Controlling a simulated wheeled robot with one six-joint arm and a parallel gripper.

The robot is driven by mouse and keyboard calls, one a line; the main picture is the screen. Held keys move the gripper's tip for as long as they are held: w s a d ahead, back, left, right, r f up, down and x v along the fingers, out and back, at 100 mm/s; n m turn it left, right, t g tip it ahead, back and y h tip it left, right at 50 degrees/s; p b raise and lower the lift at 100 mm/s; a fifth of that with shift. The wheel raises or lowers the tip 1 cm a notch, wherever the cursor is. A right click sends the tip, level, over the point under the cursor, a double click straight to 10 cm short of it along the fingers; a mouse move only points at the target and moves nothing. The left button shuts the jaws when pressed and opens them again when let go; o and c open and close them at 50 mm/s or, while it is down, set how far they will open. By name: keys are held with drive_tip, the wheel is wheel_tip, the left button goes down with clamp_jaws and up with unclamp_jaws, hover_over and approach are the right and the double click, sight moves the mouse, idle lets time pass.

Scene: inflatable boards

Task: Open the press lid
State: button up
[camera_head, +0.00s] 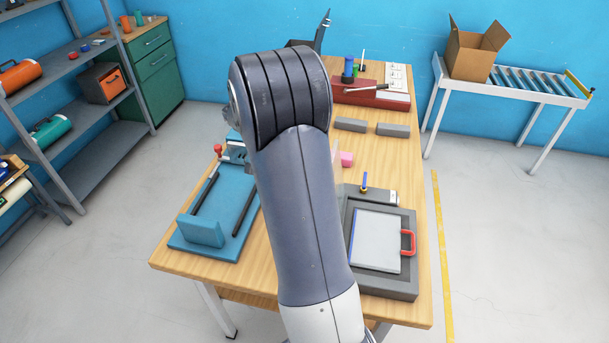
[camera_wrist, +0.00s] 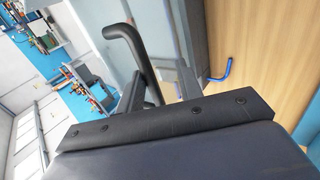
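In the wrist view, the fingers of my gripper (camera_wrist: 160,88) stand apart. A bent black bar (camera_wrist: 125,42) runs down between them, with a gap on its right side; I cannot tell whether it touches the left finger. Behind it is a grey-blue panel (camera_wrist: 168,28). I cannot tell whether this bar and panel belong to the press lid. My gripper is not visible there; my arm covers the middle of the table.
A teal fixture (camera_head: 202,232) stands at the table's front left. A red block stand (camera_head: 365,95) and grey blocks (camera_head: 350,125) are farther back. Shelves (camera_head: 80,150) are on the left, a roller conveyor (camera_head: 525,80) with an open box (camera_head: 473,55) on the right.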

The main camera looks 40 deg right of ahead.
drive_tip(key=b+v, duration=0.1)
drive_tip(key=v, duration=0.9)
drive_tip(key=shift+w+r, duration=0.2)
drive_tip(key=shift+r, duration=0.05)
drive_tip(key=shift+a, duration=0.15)
